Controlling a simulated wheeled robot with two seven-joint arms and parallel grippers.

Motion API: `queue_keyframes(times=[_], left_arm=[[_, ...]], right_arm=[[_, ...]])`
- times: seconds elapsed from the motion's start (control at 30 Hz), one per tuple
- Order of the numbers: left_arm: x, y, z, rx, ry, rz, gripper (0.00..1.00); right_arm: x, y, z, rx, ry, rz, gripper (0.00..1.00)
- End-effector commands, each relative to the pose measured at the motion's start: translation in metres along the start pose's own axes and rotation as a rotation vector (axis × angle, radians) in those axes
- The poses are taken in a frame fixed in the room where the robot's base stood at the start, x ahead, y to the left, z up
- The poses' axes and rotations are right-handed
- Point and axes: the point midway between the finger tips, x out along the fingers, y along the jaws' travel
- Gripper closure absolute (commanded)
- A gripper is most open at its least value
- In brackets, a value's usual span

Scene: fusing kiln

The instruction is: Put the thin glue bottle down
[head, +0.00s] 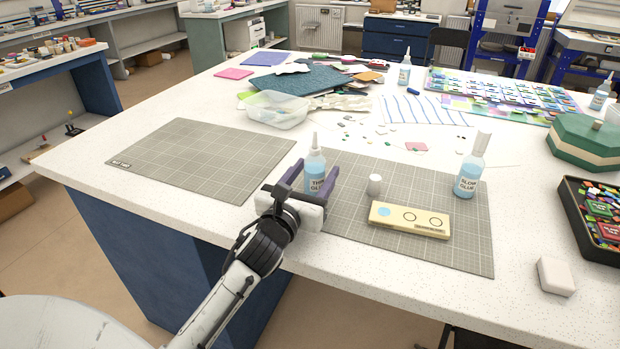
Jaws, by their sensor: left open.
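The thin glue bottle (314,172), clear with blue liquid and a pointed nozzle, stands upright at the left edge of the right-hand grey cutting mat (458,250). My left gripper (308,180) is open, with its purple fingers on either side of the bottle's lower part. The bottle's base is partly hidden by the gripper, so its contact with the surface is hard to see. My right gripper is not in view.
The left grey mat (200,157) is bare. A clear plastic tub (273,109) stands behind. A white block (555,275) lies at the front right.

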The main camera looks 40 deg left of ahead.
Motion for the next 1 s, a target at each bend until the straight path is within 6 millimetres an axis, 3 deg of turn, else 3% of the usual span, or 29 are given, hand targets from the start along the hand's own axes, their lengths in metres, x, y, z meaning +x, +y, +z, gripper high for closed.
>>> queue_keyframes(times=[0.17,0.4,0.6,0.77,1.0], left_arm=[[-0.021,0.000,0.000,0.002,0.000,-0.001,0.46],[-0.074,0.000,-0.002,0.000,0.003,-0.001,0.46],[-0.107,0.000,-0.001,0.000,0.001,0.000,0.46],[-0.118,0.000,0.001,-0.001,0.000,0.000,0.46],[-0.120,0.000,0.002,-0.001,-0.002,0.000,0.46]], right_arm=[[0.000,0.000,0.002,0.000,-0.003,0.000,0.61],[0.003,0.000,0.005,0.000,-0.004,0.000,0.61],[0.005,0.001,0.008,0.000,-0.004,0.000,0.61],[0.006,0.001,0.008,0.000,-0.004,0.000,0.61],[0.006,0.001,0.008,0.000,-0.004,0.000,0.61]])
